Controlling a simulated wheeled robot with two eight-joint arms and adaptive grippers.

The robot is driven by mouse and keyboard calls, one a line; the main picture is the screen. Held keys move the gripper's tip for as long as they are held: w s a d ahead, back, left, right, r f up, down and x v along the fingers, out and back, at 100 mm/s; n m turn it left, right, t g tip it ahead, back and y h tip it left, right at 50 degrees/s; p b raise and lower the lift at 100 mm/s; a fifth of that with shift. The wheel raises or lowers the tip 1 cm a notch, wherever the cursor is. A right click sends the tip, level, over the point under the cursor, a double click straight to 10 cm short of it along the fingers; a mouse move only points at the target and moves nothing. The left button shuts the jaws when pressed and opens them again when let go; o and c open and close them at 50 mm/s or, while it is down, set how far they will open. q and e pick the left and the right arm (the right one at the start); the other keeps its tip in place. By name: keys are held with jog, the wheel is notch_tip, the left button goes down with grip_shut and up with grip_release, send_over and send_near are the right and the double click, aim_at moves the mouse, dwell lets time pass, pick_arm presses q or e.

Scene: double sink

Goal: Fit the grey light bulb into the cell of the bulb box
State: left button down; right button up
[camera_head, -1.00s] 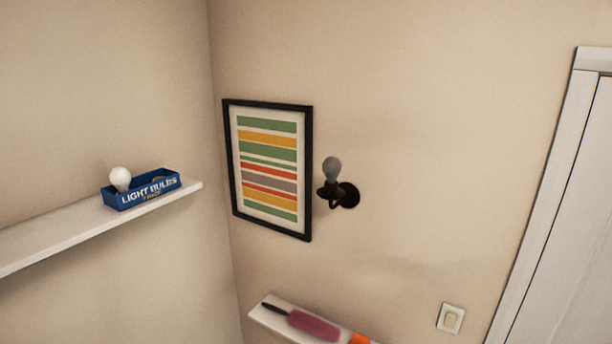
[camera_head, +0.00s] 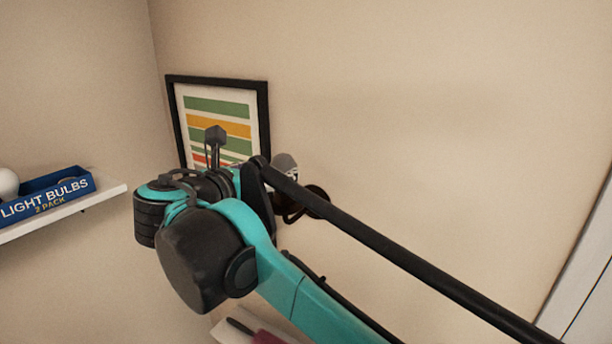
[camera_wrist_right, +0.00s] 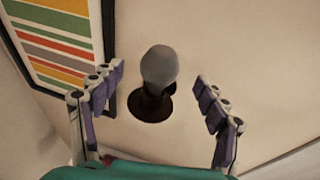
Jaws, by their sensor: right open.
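The grey light bulb (camera_wrist_right: 159,68) sits in a dark wall sconce (camera_wrist_right: 151,104), in the right wrist view. In the head view the bulb (camera_head: 285,163) is partly hidden behind my right arm. My right gripper (camera_wrist_right: 152,86) is open, with one purple-padded finger to each side of the bulb in the picture and neither seen touching it. The blue bulb box (camera_head: 48,195) stands on a white shelf at the left, cut by the picture edge. A white bulb (camera_head: 8,184) stands at its left end. My left gripper is not in view.
The white shelf (camera_head: 108,199) runs along the left wall. A striped framed picture (camera_head: 218,105) hangs left of the sconce. A lower shelf (camera_head: 228,331) with a pinkish duster (camera_head: 268,338) lies below my right arm. The wall to the right is bare up to the door frame.

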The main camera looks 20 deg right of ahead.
aim_at(277, 169)
jog(key=shift+r, duration=0.2)
jog(key=p+x, duration=0.1)
jog(key=x, duration=0.2)
jog(key=p+x, duration=0.1)
jog(key=x, duration=0.2)
jog(key=shift+w+d+f, duration=0.2)
jog(key=shift+d+f, duration=0.05)
jog(key=shift+f, duration=0.05)
jog(key=shift+s+a, duration=0.2)
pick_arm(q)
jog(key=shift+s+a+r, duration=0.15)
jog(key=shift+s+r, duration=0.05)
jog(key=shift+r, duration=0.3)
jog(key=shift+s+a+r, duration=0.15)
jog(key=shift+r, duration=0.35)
pick_arm(e)
jog(key=shift+w+d, duration=0.1)
jog(key=c, duration=1)
